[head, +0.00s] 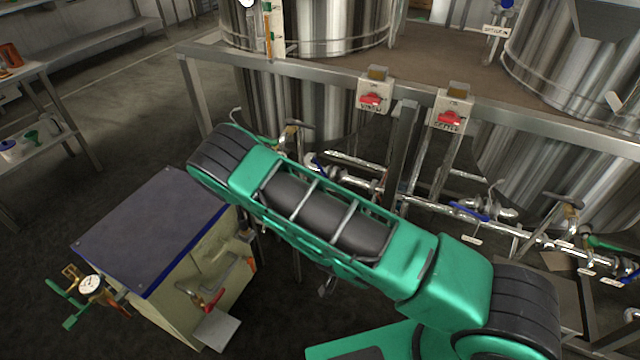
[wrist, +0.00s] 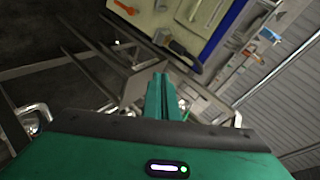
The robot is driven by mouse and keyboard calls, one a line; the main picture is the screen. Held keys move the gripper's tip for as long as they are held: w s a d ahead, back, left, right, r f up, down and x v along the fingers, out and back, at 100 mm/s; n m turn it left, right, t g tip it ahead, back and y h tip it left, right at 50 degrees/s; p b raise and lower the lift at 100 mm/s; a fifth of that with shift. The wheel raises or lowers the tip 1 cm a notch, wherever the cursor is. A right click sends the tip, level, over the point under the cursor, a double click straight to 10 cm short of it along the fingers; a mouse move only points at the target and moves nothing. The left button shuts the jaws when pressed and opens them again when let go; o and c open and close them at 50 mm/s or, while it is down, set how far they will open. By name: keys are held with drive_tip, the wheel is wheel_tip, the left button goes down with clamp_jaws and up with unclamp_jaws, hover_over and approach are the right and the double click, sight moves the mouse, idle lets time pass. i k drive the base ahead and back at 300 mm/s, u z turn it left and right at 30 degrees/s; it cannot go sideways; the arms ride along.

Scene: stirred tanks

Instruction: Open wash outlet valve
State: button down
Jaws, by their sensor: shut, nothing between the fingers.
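I cannot tell which valve is the wash outlet valve, as the small pipe tags are unreadable. Along the low pipe run in the head view are valves with blue handles, one (head: 469,211) in the middle and another (head: 625,277) at the far right. A red-handled valve (head: 208,300) sits on the front of a cream cabinet (head: 175,306). In the wrist view my gripper (wrist: 161,82) is shut and empty, its fingertips pointing toward a grey plate and thin rails. In the head view my green arm hides my gripper and part of the pipework.
Steel tanks (head: 310,100) stand behind a metal frame (head: 310,65) bearing two red-switch boxes (head: 372,95) (head: 451,112). A gauge (head: 89,284) and green handle stick out left of the cabinet. A shelf (head: 35,140) stands at far left. Floor between shelf and cabinet is clear.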

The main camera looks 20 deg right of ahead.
sight(318, 165)
drive_tip(key=u, duration=0.5)
drive_tip(key=k, duration=1.15)
drive_tip(key=u, duration=0.45)
drive_tip(key=i, duration=0.55)
drive_tip(key=z, duration=0.65)
drive_tip(key=i, duration=1.2)
drive_tip(key=z, duration=0.75)
drive_tip(key=i, duration=0.4)
drive_tip(key=z, duration=0.2)
